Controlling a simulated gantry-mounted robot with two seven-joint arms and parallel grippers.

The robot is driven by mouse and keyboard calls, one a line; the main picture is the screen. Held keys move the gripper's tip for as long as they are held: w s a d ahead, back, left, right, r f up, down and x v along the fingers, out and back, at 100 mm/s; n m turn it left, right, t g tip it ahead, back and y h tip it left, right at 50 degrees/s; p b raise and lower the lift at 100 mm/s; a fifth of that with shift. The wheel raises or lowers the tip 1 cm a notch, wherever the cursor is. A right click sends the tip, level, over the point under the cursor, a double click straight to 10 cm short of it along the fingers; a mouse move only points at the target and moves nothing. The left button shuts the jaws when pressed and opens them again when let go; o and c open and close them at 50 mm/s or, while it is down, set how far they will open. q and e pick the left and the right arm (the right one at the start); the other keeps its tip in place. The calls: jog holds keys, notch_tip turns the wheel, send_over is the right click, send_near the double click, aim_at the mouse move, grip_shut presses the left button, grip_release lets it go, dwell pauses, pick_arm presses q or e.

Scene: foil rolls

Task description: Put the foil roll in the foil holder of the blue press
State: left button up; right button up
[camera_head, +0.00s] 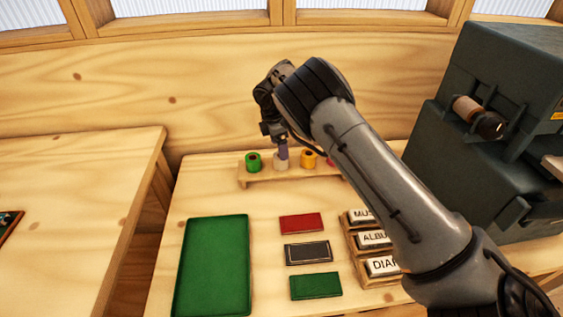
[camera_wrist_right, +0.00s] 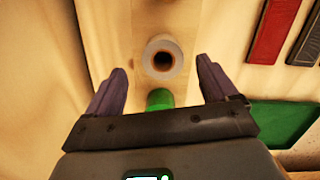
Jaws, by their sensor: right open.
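A pale foil roll (camera_head: 281,163) stands on a low wooden rack (camera_head: 262,178) between a green roll (camera_head: 253,162) and an orange roll (camera_head: 309,158). My right gripper (camera_head: 282,148) is right above the pale roll, pointing down. In the right wrist view, the fingers (camera_wrist_right: 161,67) are open, and the pale roll (camera_wrist_right: 163,45) with its brown core lies just ahead between them, not gripped. The green roll (camera_wrist_right: 159,99) shows nearer the palm. A dark grey-green press (camera_head: 455,85) stands at the right, with a copper-coloured roll (camera_head: 466,107) on its holder. My left gripper is not in view.
A green tray (camera_head: 212,265), a red block (camera_head: 301,223), a black block (camera_head: 308,253) and a green block (camera_head: 315,286) lie in front. Labelled boxes (camera_head: 372,240) stand partly behind my right arm. A pink roll (camera_head: 332,162) is mostly hidden by it.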

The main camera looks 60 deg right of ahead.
jog(key=f, duration=0.1)
jog(key=f+b, duration=0.1)
jog(key=f, duration=0.1)
jog(key=shift+s+f+b, duration=0.3)
jog(key=shift+f+b, duration=0.05)
jog(key=shift+s+d+f, duration=0.1)
jog(key=shift+d+f, duration=0.05)
jog(key=shift+f, duration=0.35)
jog(key=shift+c, duration=0.3)
jog(key=c, duration=1.1)
